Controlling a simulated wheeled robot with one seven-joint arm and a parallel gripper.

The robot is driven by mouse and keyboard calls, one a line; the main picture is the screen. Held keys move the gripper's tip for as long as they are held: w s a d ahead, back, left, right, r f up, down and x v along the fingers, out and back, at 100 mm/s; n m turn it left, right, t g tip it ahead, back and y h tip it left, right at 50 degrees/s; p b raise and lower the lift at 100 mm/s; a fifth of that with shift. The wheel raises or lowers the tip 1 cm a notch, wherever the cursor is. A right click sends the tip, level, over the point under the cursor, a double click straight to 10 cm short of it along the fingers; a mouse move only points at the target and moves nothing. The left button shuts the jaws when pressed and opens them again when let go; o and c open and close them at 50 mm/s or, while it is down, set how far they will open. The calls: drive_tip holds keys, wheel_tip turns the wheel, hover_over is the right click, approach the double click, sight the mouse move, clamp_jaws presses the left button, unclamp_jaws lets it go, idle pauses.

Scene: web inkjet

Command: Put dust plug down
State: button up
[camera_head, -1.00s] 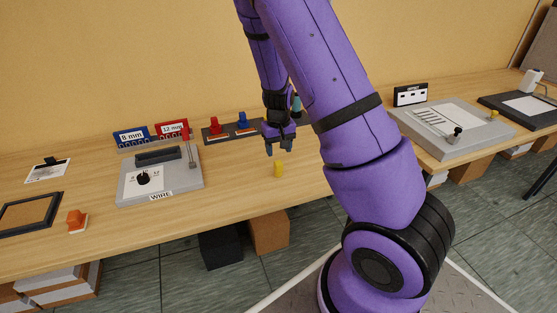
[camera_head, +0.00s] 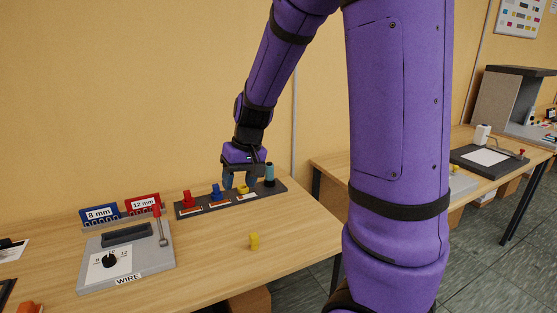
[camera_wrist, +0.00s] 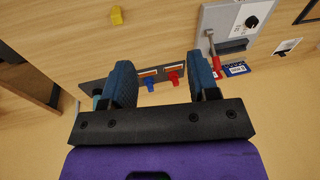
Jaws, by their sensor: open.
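I cannot tell for sure which piece is the dust plug. A small yellow piece (camera_head: 253,241) stands alone on the wooden table, also in the wrist view (camera_wrist: 116,15). Another yellow piece (camera_head: 243,190) shows on the dark rack (camera_head: 190,210) beside my gripper's fingers. My gripper (camera_head: 239,182) is open, pointing down at the rack's right part; contact is unclear. In the wrist view, no piece is held between its spread fingers (camera_wrist: 160,64); the second yellow piece is not visible there.
The rack also carries a red piece (camera_head: 187,198), a blue piece (camera_head: 215,191) and a teal-black cylinder (camera_head: 269,175). A grey WIRE fixture (camera_head: 160,262) and blue and red holders (camera_head: 100,215) stand left. The table front around the lone yellow piece is clear.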

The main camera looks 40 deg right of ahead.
drive_tip(key=s+a+r+n+t+h, duration=0.1)
drive_tip(key=s+a+r, duration=0.1)
drive_tip(key=s+r, duration=0.5)
drive_tip(key=s+a+r+n+t+h, duration=0.1)
drive_tip(key=s+a+r+t, duration=0.1)
drive_tip(key=s+r, duration=0.5)
drive_tip(key=s+a, duration=0.1)
drive_tip(key=s, duration=0.5)
drive_tip(key=shift+s+a+r, duration=0.2)
drive_tip(key=shift+s+a, duration=0.05)
drive_tip(key=shift+s, duration=0.05)
